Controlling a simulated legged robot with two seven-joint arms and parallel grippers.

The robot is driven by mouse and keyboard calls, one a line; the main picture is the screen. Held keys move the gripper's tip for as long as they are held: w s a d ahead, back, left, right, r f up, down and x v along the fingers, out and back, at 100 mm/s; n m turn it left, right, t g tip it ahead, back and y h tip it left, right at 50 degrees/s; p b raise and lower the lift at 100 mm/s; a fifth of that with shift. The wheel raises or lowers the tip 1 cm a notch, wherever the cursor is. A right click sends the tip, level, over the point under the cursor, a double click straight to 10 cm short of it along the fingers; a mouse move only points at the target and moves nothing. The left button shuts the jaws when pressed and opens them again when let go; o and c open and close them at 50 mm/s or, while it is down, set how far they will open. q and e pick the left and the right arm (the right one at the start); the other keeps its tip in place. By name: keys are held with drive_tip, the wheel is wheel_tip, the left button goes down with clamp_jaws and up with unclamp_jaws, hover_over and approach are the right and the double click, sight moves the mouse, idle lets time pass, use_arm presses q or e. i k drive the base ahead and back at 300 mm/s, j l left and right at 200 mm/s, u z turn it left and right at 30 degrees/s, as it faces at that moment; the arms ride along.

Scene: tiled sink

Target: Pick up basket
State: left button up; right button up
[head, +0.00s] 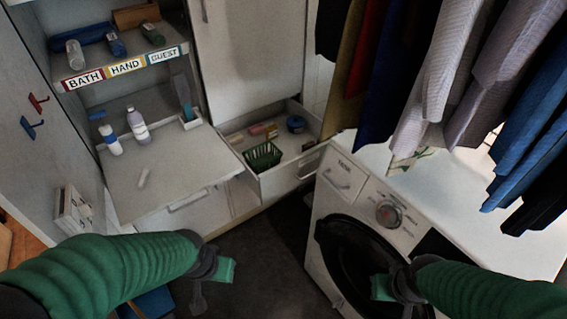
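A small green basket (262,157) with slotted sides sits at the left front of an open drawer (290,183) in the middle of the head view. My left gripper (212,274) is at the lower left, below and well apart from the basket. My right gripper (398,290) is at the lower right, in front of the washing machine door and far from the basket. Dark fingers show on both, but their opening is too unclear to tell. I see nothing held in either gripper.
A washing machine (345,180) stands right of the drawer. Clothes (430,70) hang above it. A pulled-out shelf (170,175) with bottles is left of the drawer. Dark floor (265,255) is open below the drawer.

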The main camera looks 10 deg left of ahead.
sight(263, 163)
drive_tip(key=i+j+u, duration=0.15)
drive_tip(key=i+u, duration=0.7)
drive_tip(key=i+l+u, duration=0.15)
drive_tip(key=i+u, duration=0.25)
